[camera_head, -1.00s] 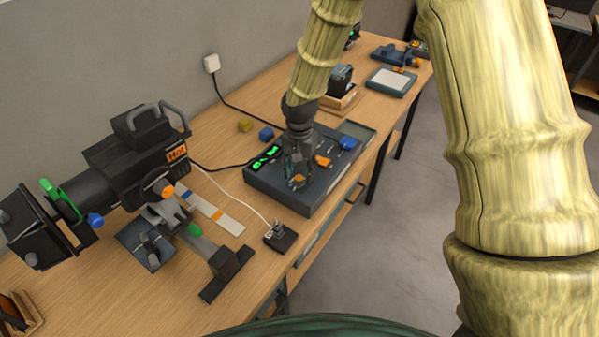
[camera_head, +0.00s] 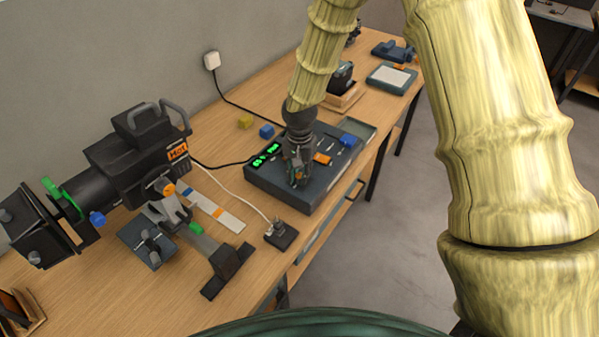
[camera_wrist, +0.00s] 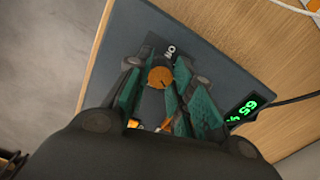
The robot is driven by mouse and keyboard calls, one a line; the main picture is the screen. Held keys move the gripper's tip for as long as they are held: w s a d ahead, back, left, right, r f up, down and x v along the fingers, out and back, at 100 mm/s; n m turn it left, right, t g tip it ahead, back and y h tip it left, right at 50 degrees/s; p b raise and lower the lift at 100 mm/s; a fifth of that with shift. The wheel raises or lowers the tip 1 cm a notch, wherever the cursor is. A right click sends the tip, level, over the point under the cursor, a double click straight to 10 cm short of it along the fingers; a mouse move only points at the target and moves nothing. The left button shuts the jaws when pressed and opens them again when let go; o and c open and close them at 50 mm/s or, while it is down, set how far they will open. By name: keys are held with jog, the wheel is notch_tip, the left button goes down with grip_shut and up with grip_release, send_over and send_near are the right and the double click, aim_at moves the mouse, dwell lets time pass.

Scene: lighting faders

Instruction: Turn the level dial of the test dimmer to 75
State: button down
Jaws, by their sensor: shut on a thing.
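The test dimmer (camera_head: 310,200) is a dark blue-grey console flat on the bench. My gripper (camera_head: 297,178) reaches down onto its near left part. In the wrist view, the teal-padded fingers of my gripper (camera_wrist: 160,82) are closed around a round orange dial (camera_wrist: 161,77) with a dark pointer mark. The head view hides most of this dial behind the fingers. A green lit display (camera_head: 266,154) sits at the console's left edge. In the wrist view the display (camera_wrist: 243,111) seems to show 65, with another figure partly hidden by a finger.
A black stage lamp (camera_head: 140,150) stands left of the console. A small black socket box (camera_head: 281,236) with a white cable sits in front of it. Orange and blue caps (camera_head: 347,139) lie right of the gripper. Blue and yellow blocks (camera_head: 266,131) lie behind.

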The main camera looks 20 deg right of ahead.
aim_at(300, 175)
jog(key=shift+m+b, duration=0.4)
jog(key=shift+m, duration=1)
jog(key=c, duration=1.2)
grip_release()
jog(key=shift+r, duration=0.1)
notch_tip(300, 175, up, 12)
jog(key=shift+d+f, duration=0.1)
jog(key=shift+f, duration=0.1)
